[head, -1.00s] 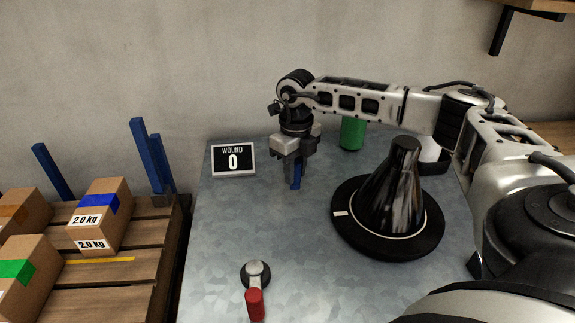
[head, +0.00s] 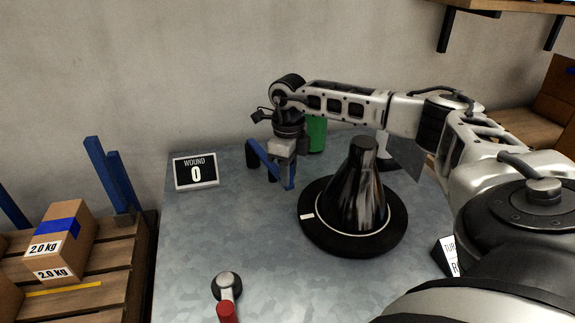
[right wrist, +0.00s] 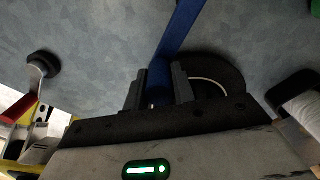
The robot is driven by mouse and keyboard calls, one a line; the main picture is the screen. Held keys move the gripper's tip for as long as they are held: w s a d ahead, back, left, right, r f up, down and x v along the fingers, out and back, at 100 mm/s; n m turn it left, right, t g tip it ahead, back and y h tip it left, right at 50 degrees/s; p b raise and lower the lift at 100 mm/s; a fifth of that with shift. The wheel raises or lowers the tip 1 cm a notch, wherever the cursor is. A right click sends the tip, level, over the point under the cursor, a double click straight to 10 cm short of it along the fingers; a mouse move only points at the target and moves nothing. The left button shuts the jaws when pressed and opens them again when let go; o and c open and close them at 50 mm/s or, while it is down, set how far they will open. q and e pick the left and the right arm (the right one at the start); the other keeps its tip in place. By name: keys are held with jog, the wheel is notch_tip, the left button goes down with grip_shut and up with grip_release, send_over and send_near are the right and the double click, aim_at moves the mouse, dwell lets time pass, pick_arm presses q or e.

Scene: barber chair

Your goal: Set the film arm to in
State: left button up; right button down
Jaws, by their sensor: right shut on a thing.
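The blue film arm (head: 264,160) is a thin bar at the back of the grey metal table. Its left end is by a short black post (head: 252,154). My right gripper (head: 284,170) points down at the bar's right end. In the right wrist view, the film arm (right wrist: 182,32) runs between the two fingers of the right gripper (right wrist: 159,88), which is shut on it. The held end is partly hidden by the fingers. My left gripper is not in view.
A black cone (head: 360,190) on a wide black disc (head: 325,237) stands just right of the gripper. A "WOUND 0" sign (head: 196,171) is at the back left. A crank with a red handle (head: 227,311) is at the front. A green cylinder (head: 317,134) stands behind my arm.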

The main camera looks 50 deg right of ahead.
jog(key=shift+d+r, duration=0.2)
jog(key=shift+d, duration=0.1)
jog(key=c, duration=1.2)
grip_release()
jog(key=shift+w, duration=0.1)
jog(key=shift+o, duration=0.2)
jog(key=shift+f, duration=0.1)
jog(key=shift+a, duration=0.1)
notch_tip(320, 180, up, 16)
jog(key=shift+p, duration=0.35)
